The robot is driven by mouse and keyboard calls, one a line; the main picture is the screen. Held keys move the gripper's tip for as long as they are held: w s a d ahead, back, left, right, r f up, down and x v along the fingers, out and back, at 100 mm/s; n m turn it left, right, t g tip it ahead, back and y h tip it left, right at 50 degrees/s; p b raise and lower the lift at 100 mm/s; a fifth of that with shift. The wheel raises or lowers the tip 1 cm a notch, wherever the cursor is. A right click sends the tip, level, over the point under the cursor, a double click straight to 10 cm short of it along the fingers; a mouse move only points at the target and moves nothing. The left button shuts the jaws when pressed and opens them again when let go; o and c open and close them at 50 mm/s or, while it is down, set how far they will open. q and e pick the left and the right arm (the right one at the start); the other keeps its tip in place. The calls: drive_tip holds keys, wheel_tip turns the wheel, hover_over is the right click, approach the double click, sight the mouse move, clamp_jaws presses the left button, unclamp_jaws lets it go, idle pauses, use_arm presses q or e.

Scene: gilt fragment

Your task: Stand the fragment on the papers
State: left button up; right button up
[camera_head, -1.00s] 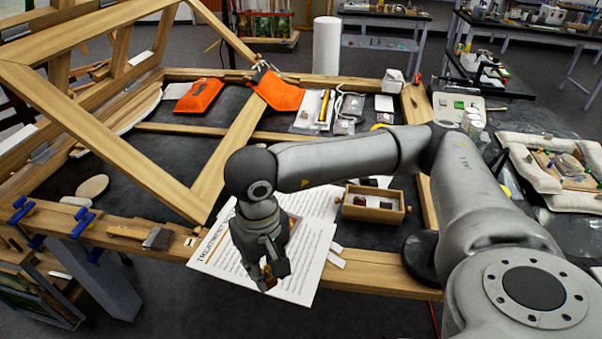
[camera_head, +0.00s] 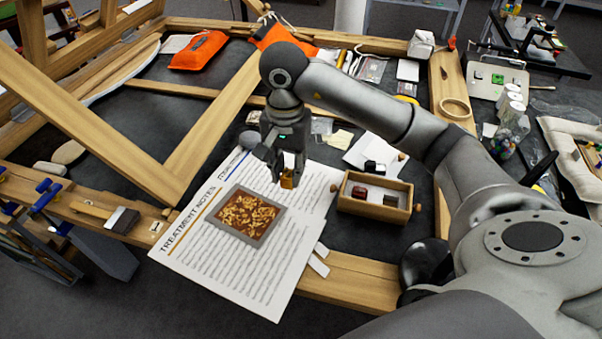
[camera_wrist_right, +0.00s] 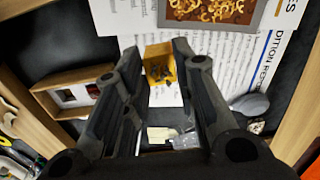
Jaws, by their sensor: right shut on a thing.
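The fragment (camera_head: 288,181) is a small golden-brown block. My right gripper (camera_head: 284,173) is shut on it, pointing down over the far part of the papers. In the right wrist view the fragment (camera_wrist_right: 160,64) shows between the fingertips, with a dark, uneven face. The papers (camera_head: 215,268) are overlapping white sheets of printed notes, with a brown and gold picture on the top sheet. They also show under the fragment in the right wrist view (camera_wrist_right: 118,18). I cannot tell whether the fragment touches them. My left gripper is out of view.
A small wooden box (camera_head: 375,210) with little items stands just right of the papers. A wooden frame beam (camera_head: 217,130) slants up at the left. A brush (camera_head: 112,216) lies on the front rail. The near part of the papers is clear.

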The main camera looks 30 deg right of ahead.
drive_tip(key=w+d+f+p, duration=0.1)
drive_tip(key=w+d+f, duration=0.1)
drive_tip(key=w+d+f+p, duration=0.1)
drive_tip(key=w+d+f, duration=0.1)
drive_tip(key=d+f, duration=0.1)
drive_tip(key=w+d+f+p, duration=0.1)
drive_tip(key=w+d+f, duration=0.1)
drive_tip(key=shift+w+d+f, duration=0.1)
drive_tip(key=shift+d+f, duration=0.05)
drive_tip(key=shift+f, duration=0.15)
drive_tip(key=shift+w+d+f, duration=0.1)
drive_tip(key=shift+d+f, duration=0.05)
drive_tip(key=shift+f, duration=0.05)
wheel_tip(320, 180, down, 3)
drive_tip(key=shift+r+p, duration=0.1)
drive_tip(key=shift+p, duration=0.85)
drive_tip(key=shift+d+f, duration=0.1)
drive_tip(key=shift+f, duration=0.15)
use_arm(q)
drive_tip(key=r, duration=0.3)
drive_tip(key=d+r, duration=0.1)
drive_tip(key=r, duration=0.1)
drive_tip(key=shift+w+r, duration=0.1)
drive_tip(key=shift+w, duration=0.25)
use_arm(e)
drive_tip(key=shift+w, duration=0.1)
drive_tip(key=shift+f, duration=0.1)
